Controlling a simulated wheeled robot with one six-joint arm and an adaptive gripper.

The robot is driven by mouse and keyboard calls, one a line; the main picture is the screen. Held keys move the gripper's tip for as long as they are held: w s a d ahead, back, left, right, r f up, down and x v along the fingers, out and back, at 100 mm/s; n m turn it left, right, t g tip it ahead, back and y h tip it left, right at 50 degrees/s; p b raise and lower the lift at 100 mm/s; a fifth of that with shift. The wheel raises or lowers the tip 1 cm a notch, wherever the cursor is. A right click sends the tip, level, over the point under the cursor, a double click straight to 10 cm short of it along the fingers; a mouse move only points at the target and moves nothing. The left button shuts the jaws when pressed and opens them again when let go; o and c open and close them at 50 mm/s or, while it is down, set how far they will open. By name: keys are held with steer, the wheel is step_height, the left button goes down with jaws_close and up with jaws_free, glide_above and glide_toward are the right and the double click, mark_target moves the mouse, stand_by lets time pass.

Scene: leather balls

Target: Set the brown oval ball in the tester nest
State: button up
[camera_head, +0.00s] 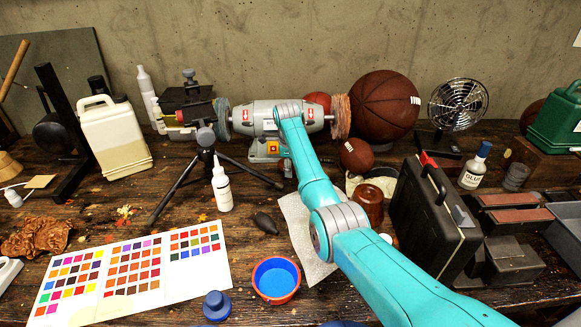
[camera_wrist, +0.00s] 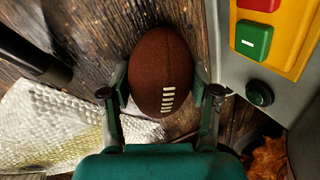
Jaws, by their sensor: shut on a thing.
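The brown oval ball (camera_wrist: 155,65), with white laces, is between the two fingers of my gripper (camera_wrist: 160,93) in the wrist view. The gripper is shut on it, with the laces towards the palm. In the head view my arm hides most of the gripper and the held ball, beside the grey bench grinder (camera_head: 262,115). Another small brown ball (camera_head: 357,156) with a white mark rests to the right of my arm, by a pale cloth or dish (camera_head: 352,183). I cannot make out the tester nest for certain.
The grinder's panel with red and green buttons (camera_wrist: 254,40) is close on the right in the wrist view. A tripod (camera_head: 205,150) stands left of my arm. A basketball (camera_head: 385,105), brown jar (camera_head: 369,203) and black case (camera_head: 428,215) are right. A white textured sheet (camera_head: 300,225) lies in front.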

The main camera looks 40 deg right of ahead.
step_height(320, 180, up, 18)
steer(key=shift+f, duration=0.15)
steer(key=shift+f, duration=0.1)
stand_by(0.4)
